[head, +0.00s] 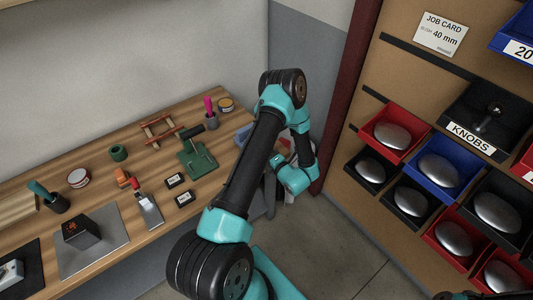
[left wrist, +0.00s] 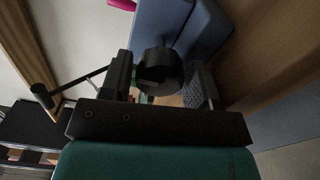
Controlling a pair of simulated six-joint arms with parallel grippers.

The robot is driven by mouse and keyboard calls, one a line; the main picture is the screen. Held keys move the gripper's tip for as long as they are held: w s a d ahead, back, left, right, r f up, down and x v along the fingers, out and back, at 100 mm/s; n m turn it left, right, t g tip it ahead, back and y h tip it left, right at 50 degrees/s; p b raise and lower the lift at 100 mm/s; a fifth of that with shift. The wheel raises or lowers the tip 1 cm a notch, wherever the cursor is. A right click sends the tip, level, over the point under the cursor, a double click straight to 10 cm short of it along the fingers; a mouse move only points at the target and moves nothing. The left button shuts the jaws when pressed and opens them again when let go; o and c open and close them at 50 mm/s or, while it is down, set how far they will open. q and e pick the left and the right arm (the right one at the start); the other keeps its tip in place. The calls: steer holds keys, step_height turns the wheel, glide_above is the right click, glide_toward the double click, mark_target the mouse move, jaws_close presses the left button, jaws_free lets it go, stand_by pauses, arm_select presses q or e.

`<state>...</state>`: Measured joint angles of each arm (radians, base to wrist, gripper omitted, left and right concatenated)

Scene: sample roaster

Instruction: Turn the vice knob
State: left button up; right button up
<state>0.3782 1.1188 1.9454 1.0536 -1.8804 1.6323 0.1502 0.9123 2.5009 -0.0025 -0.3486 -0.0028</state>
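The vice (left wrist: 205,30) is a blue-grey block at the bench's right end, seen in the left wrist view. Its black round knob (left wrist: 158,66) faces the camera. In the head view a small blue part of the vice (head: 243,135) shows behind my arm; the knob is hidden there. My left gripper (left wrist: 160,84) has its two dark fingers apart, one on each side of the knob. Small gaps seem to show, so the fingers do not look closed on it. Whether the knob lies fully between the fingertips or just beyond them is hard to tell.
A rack (head: 362,100) of red, blue and black bins stands right. Bare floor (head: 330,245) lies between.

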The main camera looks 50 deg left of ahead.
arm_select(q)
steer(key=shift+o, duration=1.3)
steer(key=shift+m, duration=0.3)
